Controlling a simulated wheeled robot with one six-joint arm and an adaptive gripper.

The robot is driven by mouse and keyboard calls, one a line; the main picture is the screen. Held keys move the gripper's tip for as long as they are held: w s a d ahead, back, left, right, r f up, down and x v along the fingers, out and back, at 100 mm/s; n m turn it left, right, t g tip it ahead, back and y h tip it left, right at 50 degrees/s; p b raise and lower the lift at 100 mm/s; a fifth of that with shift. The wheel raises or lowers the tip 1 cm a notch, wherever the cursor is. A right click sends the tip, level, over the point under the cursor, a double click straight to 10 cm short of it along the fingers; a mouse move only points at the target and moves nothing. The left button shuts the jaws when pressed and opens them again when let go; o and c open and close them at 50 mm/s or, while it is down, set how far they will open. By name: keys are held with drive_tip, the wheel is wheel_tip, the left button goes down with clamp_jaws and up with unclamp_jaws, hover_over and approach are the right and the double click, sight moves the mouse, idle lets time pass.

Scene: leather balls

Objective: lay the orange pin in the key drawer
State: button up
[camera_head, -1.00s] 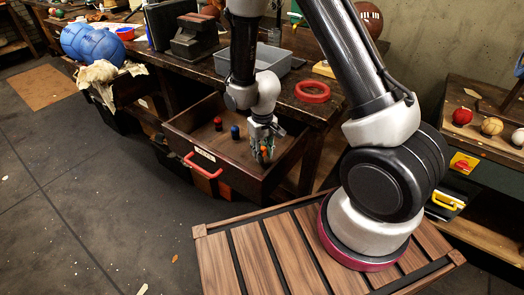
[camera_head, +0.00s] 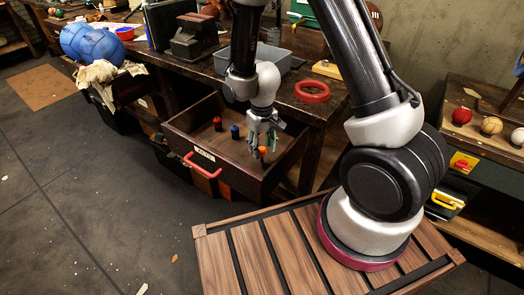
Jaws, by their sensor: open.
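The key drawer (camera_head: 238,178) is pulled out from the dark workbench, with a red handle (camera_head: 200,166) and a small label on its front. Inside it stand a red pin (camera_head: 217,123), a blue pin (camera_head: 235,132) and the orange pin (camera_head: 262,152), which is near the drawer's front right part. The orange pin looks upright. My gripper (camera_head: 264,142) is open, just above and behind the orange pin, and apart from it as far as I can see. The pin's lower end is hard to make out.
On the bench top are a red ring (camera_head: 312,91), a grey tray (camera_head: 270,58) and a dark vise-like block (camera_head: 194,36). A shelf with balls (camera_head: 490,125) stands at right.

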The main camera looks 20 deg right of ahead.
wheel_tip(320, 180, up, 10)
wheel_tip(320, 180, up, 8)
drive_tip(key=t, duration=0.1)
hover_over(262, 148)
drive_tip(key=s+d, duration=0.1)
drive_tip(key=d, duration=0.3)
drive_tip(key=s+d+r+m+t, duration=0.1)
drive_tip(key=s+d+r, duration=0.4)
drive_tip(key=s+r, duration=0.3)
drive_tip(key=s+d+r+m+t, duration=0.1)
drive_tip(key=s+d+r+t, duration=0.1)
drive_tip(key=s+d+r, duration=0.4)
drive_tip(key=s+r, duration=0.2)
drive_tip(key=s, duration=0.2)
drive_tip(key=shift+s+m, duration=0.15)
drive_tip(key=shift+m, duration=0.15)
drive_tip(key=shift+c, duration=0.5)
